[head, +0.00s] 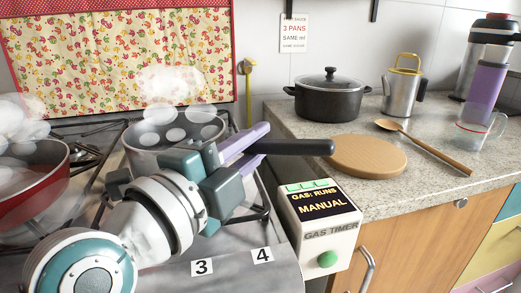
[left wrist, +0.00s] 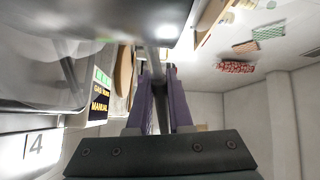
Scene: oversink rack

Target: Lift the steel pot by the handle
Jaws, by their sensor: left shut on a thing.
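The steel pot (head: 142,160) is at the back of the gas stove, with steam above it and pale round shapes in it. Its long black handle (head: 305,147) points right toward the counter. My left gripper (head: 256,144) has its purple fingers around the handle near the pot and is shut on it. In the left wrist view the handle passes between the two fingers (left wrist: 161,100), and the pot's underside or side (left wrist: 110,15) fills the top. My arm hides the pot's base, so I cannot tell whether it touches the burner. My right gripper is not in view.
A red pan (head: 50,185) steams at the left. A gas timer box (head: 318,215) stands at the stove's right edge.

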